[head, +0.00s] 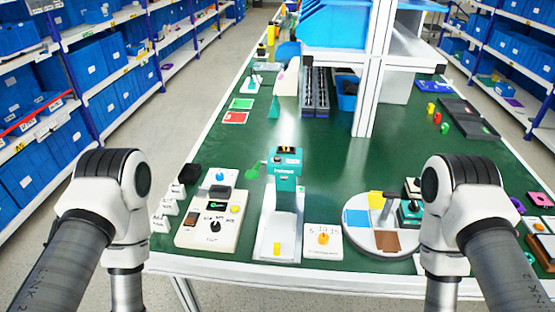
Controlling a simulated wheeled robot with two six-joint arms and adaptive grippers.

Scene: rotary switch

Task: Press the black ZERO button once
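No ZERO label is readable in the head view, so I cannot tell for sure which control is the ZERO button. A white control panel (185,237) lies on the near left of the green table. It carries a black round knob (215,226), a small dark display with green (217,205), a blue round part (219,175), a yellow button (235,209) and dark rectangular parts. A separate black block (189,174) stands at its upper left. My two arms reach in at the left and right edges and bend downward; both grippers are out of the frame.
Right of the panel are a teal-topped stand (285,172), a white plate with an orange knob (323,239) and a round tray (360,250) with coloured sections. A white post (366,110) rises mid-table.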

